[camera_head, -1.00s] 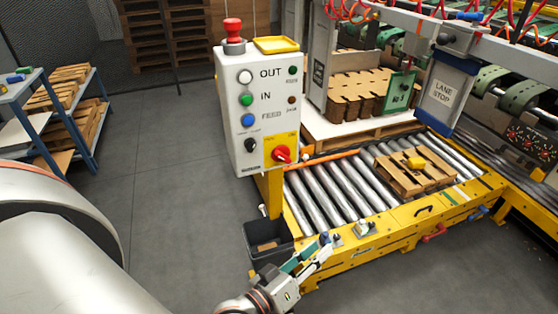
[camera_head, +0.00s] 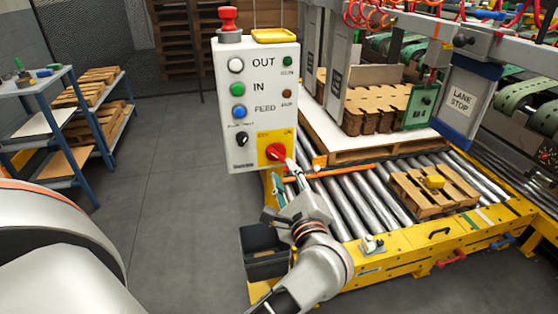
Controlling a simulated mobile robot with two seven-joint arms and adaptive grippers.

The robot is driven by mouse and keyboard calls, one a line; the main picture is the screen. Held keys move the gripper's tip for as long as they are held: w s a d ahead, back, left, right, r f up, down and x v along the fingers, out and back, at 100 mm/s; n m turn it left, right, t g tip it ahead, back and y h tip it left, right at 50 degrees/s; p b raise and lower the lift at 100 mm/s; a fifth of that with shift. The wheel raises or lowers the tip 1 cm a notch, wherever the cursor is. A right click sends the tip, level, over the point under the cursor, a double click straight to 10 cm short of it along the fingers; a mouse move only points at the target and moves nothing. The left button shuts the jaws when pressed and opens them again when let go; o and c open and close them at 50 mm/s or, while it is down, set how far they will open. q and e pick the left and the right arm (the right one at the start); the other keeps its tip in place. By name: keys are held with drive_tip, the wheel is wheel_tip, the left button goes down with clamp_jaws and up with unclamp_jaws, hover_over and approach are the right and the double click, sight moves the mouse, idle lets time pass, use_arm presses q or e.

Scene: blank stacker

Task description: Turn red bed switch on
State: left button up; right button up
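A red rotary switch (camera_head: 276,151) sits on a yellow plate (camera_head: 265,138) at the lower right of the white control box (camera_head: 226,140). My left gripper (camera_head: 287,178) is just below and to the right of the red switch. One pale finger reaches up close to the knob's lower right edge. I cannot tell whether it touches. A teal part of the gripper shows lower left of that finger. The gap between the fingers is not clear, but nothing is seen held. The knob's exact turn position is hard to read. My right gripper is not in view.
The box also has a black knob (camera_head: 242,139), several round buttons and a red mushroom button (camera_head: 229,20) on top. A roller conveyor (camera_head: 345,200) with a wooden pallet (camera_head: 433,192) lies to the right. A dark bin (camera_head: 263,262) stands below the box.

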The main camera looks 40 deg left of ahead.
sight(277, 157)
use_arm(q)
drive_tip(key=x, duration=0.6)
drive_tip(key=shift+w+a, duration=0.2)
drive_tip(key=shift+a, duration=0.1)
clamp_jaws()
